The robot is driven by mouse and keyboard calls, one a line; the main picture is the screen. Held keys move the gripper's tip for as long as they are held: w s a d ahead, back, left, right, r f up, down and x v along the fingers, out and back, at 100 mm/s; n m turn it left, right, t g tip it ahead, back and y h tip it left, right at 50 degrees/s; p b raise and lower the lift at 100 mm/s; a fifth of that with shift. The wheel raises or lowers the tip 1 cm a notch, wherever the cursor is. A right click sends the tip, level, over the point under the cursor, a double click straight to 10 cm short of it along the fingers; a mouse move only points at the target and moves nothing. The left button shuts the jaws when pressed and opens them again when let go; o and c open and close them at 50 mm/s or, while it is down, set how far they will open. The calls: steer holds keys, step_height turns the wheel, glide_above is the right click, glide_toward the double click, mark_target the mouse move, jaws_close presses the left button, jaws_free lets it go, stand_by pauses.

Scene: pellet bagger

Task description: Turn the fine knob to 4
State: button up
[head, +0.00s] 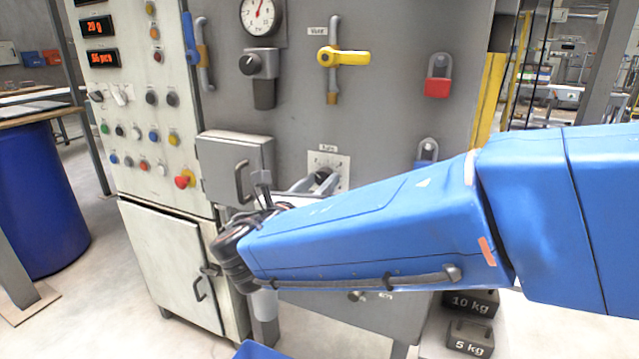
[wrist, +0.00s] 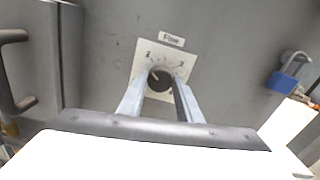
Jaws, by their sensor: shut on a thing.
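The fine knob (wrist: 160,78) is a small dark round knob on a pale square scale plate (wrist: 148,56) with dark numerals, under a label (wrist: 171,39) in the wrist view. In the head view the plate (head: 341,162) and dark knob (head: 323,175) show just above my blue arm. My gripper (wrist: 160,84) has its two grey fingers on either side of the knob, shut on it. A light pointer mark shows on the knob toward the upper left in the wrist view, but the exact number it meets is too small to tell. The fingers hide the lower part of the plate.
A grey box with a handle (head: 234,155) stands out left of the knob. A yellow valve lever (head: 343,57) is above. A red padlock (head: 437,86) and a blue padlock (wrist: 288,78) hang to the right.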

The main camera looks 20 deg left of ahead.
steer(key=m, duration=0.4)
steer(key=shift+m, duration=0.3)
steer(key=m, duration=1.4)
steer(key=shift+f+m, duration=0.1)
steer(key=shift+m, duration=0.2)
steer(key=m, duration=1.3)
steer(key=shift+m, duration=0.3)
steer(key=m, duration=0.4)
steer(key=shift+m, duration=0.3)
